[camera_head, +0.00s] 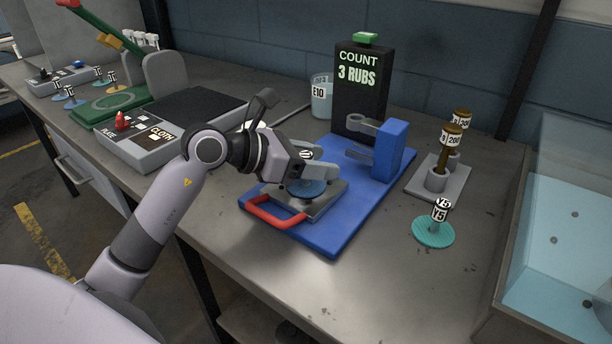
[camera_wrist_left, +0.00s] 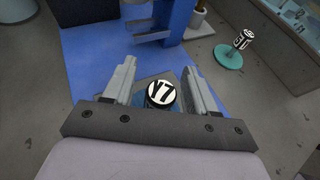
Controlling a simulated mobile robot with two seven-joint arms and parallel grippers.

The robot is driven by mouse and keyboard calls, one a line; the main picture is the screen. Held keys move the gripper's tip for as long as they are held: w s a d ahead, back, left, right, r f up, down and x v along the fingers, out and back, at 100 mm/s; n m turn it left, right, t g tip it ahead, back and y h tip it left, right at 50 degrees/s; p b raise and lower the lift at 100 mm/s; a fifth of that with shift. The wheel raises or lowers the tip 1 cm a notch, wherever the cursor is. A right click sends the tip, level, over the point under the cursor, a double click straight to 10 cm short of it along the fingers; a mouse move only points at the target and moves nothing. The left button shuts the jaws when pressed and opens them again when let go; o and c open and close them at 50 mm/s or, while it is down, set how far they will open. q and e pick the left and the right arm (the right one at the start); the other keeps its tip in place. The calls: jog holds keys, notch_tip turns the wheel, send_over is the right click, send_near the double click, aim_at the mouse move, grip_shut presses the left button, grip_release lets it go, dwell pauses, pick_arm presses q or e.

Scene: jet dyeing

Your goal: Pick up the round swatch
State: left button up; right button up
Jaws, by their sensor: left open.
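The round swatch, a blue disc (camera_head: 302,189) with a knob labelled Y7, lies on the grey plate (camera_head: 325,205) of the blue rubbing device (camera_head: 350,225). Its white-topped knob (camera_wrist_left: 161,94) shows between my fingers in the left wrist view. My left gripper (camera_head: 322,163) is open above the disc, one finger on each side of the knob, with gaps showing. The gripper hides part of the disc. My right gripper is in neither view.
The device's blue post (camera_head: 390,150) and count display (camera_head: 361,90) stand behind. A teal disc labelled Y5 (camera_head: 433,232), a grey holder (camera_head: 440,183) and a water tank (camera_head: 560,240) are to the right.

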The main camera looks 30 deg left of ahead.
pick_arm(q)
jog(key=shift+c, duration=0.4)
grip_shut()
jog(key=shift+r, duration=0.1)
